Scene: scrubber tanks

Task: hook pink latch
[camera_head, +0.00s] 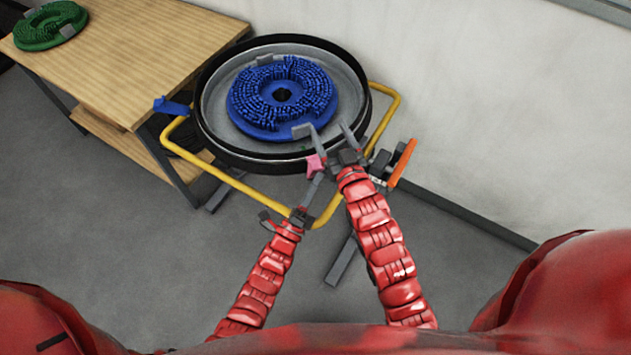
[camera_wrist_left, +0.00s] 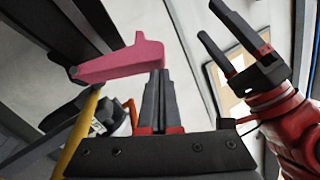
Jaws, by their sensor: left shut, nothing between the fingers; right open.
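The pink latch (camera_head: 315,165) is at the front rim of the round black tank (camera_head: 208,125). In the left wrist view the pink latch (camera_wrist_left: 115,62) reaches sideways from the dark tank edge, with a raised tab at its right end. My left gripper (camera_head: 317,181) is shut and empty, just below the latch. In its wrist view the left fingertips (camera_wrist_left: 158,75) are close under the tab; I cannot tell whether they touch. My right gripper (camera_head: 329,131) is open and empty above the tank's front rim, and shows at upper right in the wrist view (camera_wrist_left: 218,48).
A blue brush (camera_head: 250,90) lies in the tank. A yellow tube frame (camera_head: 240,186) surrounds the tank, with a blue latch (camera_head: 171,106) at left and an orange part (camera_head: 403,163) at right. A wooden table (camera_head: 150,60) with a green brush (camera_head: 50,27) stands at left.

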